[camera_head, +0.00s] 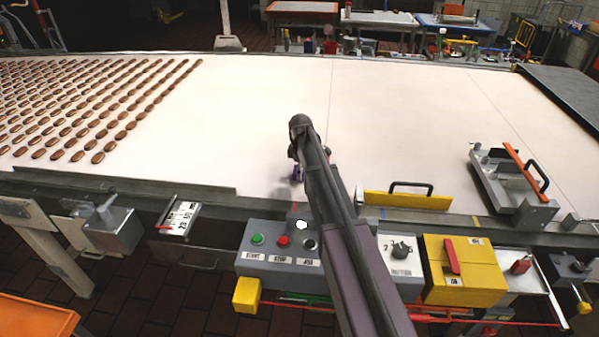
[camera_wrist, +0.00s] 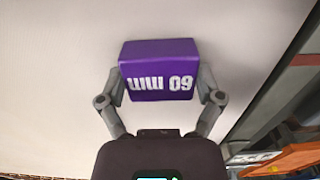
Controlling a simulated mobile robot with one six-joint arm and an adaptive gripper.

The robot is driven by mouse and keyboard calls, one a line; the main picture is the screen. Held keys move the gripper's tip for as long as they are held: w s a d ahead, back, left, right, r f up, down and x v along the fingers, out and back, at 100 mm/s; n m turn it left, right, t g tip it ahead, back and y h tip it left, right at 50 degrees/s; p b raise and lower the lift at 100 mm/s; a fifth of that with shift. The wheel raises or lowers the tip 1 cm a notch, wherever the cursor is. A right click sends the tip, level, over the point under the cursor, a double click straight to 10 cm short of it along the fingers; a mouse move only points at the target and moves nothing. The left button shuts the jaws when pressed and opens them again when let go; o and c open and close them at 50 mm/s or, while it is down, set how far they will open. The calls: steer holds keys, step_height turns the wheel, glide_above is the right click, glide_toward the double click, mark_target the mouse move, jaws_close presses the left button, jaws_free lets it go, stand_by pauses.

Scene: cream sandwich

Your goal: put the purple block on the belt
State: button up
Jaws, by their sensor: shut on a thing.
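The purple block (camera_wrist: 160,68) shows in the wrist view with white markings on its face. My gripper (camera_wrist: 160,84) has a finger on each side of it and is shut on it. In the head view the block (camera_head: 297,173) is a small purple patch, mostly hidden by my gripper (camera_head: 296,160) and arm. It is over the near part of the white belt (camera_head: 270,110). I cannot tell whether the block touches the belt or is held just above it.
Rows of brown biscuits (camera_head: 100,105) lie on the belt's left part. A control box (camera_head: 280,250) with buttons stands at the near edge. A yellow bar with a handle (camera_head: 407,199) and a metal fixture (camera_head: 510,180) are at right. The belt's middle is clear.

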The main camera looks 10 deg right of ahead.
steer(key=shift+f, duration=0.1)
steer(key=o, duration=0.9)
steer(key=shift+o, duration=0.2)
step_height(320, 180, up, 12)
steer(key=p, duration=1.2)
stand_by(0.3)
